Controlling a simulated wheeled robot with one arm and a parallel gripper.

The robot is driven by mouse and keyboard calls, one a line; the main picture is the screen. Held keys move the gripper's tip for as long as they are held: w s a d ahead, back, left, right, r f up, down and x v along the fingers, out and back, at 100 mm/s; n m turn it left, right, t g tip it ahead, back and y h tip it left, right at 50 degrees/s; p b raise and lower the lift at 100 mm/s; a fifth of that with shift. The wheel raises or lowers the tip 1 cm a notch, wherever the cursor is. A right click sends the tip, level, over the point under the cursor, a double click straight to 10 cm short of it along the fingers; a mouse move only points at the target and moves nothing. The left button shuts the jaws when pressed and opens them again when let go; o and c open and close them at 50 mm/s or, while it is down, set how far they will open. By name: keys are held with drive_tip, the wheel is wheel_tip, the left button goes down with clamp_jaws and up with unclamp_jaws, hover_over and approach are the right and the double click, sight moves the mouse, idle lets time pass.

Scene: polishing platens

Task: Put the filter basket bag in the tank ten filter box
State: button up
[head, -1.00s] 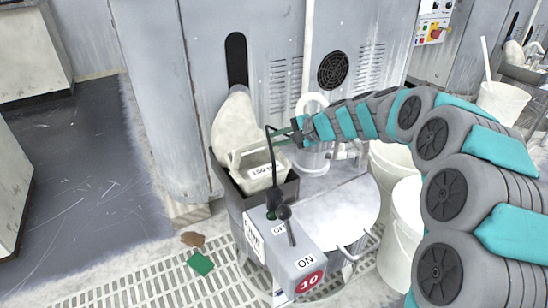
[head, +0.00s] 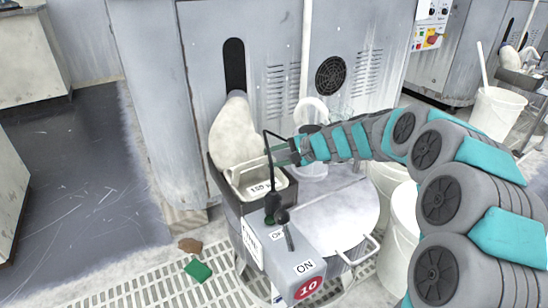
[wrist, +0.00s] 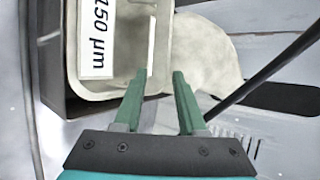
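The filter basket bag (head: 233,130) is a cream basket with a white 150 µm label and a pale cloth bag. Its basket frame sits inside the dark filter box (head: 226,197) on the tank marked 10, roughly level. The bag leans up behind it against the grey cabinet. My gripper (head: 288,152) is at the basket's right side in the head view. In the wrist view its green fingers (wrist: 160,78) are apart, on either side of the basket's rim, with a gap visible; contact with the rim is hard to tell. The basket's underside is hidden in the box.
A grey control box (head: 285,253) with a black cable stands in front. A round metal lid (head: 335,220) lies to the right. White buckets (head: 402,235) stand under my arm. A floor grating (head: 150,285) and a green scrap (head: 198,270) are lower left.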

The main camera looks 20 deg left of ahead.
drive_tip(key=shift+o, duration=0.4)
drive_tip(key=shift+r, duration=0.1)
drive_tip(key=shift+d+r, duration=0.15)
drive_tip(key=p+v, duration=0.1)
drive_tip(key=v, duration=1)
drive_tip(key=shift+d+r, duration=0.2)
drive_tip(key=shift+s, duration=0.15)
